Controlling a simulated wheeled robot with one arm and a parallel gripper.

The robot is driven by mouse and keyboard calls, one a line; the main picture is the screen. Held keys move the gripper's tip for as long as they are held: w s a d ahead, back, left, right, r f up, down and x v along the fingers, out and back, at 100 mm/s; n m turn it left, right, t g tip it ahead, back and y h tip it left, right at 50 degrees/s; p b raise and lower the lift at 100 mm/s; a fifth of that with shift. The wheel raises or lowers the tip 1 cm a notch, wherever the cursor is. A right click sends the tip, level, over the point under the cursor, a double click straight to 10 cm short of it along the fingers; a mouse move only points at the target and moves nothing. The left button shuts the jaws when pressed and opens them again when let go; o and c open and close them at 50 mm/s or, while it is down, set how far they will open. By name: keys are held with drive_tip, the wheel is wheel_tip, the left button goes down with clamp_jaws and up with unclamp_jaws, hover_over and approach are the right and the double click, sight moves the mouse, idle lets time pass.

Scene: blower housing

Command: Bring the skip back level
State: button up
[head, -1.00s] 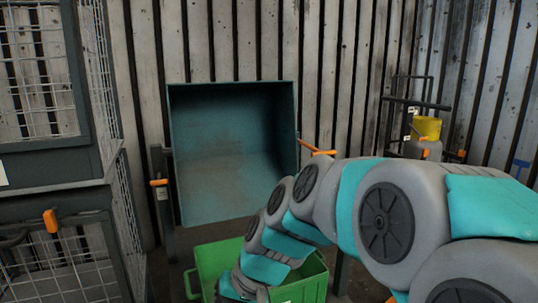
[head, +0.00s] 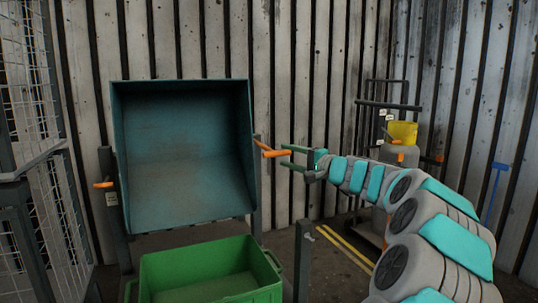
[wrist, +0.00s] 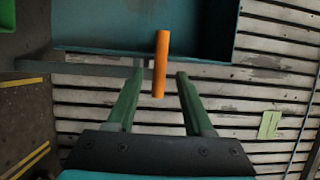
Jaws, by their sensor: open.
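The skip (head: 185,155) is a dark teal box, tipped forward on its stand so that its open mouth faces me in the head view. An orange handle (head: 272,152) sticks out on its right side, and it also shows in the wrist view (wrist: 161,65). My gripper (head: 284,157) is to the right of the skip, its green fingers pointing left at the handle. In the wrist view the fingers (wrist: 158,85) are apart, with the handle's end showing between them. I cannot tell whether either finger touches it.
A green bin (head: 212,273) stands on the floor below the skip's mouth. A second orange handle (head: 103,185) is on the left post. A wire cage (head: 30,130) is at the left. A trolley with a yellow container (head: 403,132) stands behind my arm at the right.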

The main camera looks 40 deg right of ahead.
sight(270, 150)
drive_tip(key=w, duration=0.2)
drive_tip(key=w+a, duration=0.1)
drive_tip(key=w, duration=0.4)
drive_tip(key=shift+a, duration=0.25)
clamp_jaws()
idle(1.1)
